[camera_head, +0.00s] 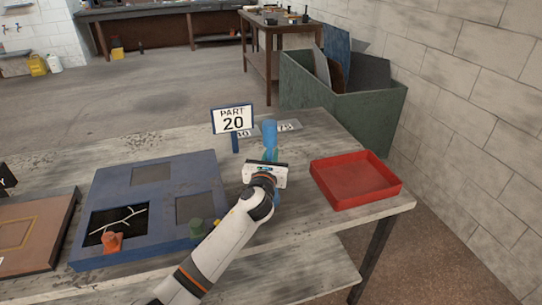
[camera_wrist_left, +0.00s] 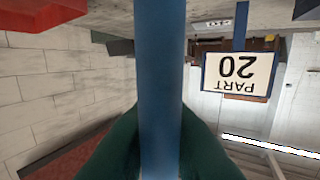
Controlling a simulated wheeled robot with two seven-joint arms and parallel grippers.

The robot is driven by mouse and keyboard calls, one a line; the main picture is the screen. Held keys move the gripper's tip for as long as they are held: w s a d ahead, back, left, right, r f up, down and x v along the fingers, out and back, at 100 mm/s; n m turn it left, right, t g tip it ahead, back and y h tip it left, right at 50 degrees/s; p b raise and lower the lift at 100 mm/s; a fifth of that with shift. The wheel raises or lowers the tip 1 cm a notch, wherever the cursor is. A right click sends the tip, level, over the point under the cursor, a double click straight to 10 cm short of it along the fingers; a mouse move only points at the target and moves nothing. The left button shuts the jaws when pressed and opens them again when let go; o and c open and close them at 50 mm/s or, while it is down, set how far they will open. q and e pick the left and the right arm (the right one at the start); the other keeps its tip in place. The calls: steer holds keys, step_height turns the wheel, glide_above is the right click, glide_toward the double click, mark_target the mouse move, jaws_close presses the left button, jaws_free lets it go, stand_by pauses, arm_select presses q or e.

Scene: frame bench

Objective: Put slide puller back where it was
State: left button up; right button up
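A blue bar, which looks like the slide puller (camera_head: 269,135), stands upright at the far side of the bench, just right of the PART 20 sign. It also fills the middle of the left wrist view (camera_wrist_left: 160,70) from top to bottom. My left gripper (camera_head: 268,160) reaches it from the near side. Its dark green fingers (camera_wrist_left: 160,140) lie against both sides of the bar and appear shut on it. My right gripper is not in view.
The PART 20 sign (camera_head: 233,120) stands close on the left. A small numbered plate (camera_head: 289,126) lies behind the bar. A blue frame (camera_head: 152,196) with windows, an orange knob (camera_head: 112,242) and a green knob (camera_head: 197,228) lies left. A red tray (camera_head: 355,180) sits right.

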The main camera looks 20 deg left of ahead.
arm_select(q)
steer(key=o, duration=0.4)
steer(key=shift+r, duration=0.1)
steer(key=s, duration=0.4)
steer(key=s+d, duration=0.1)
steer(key=s, duration=0.7)
steer(key=shift+d, duration=0.25)
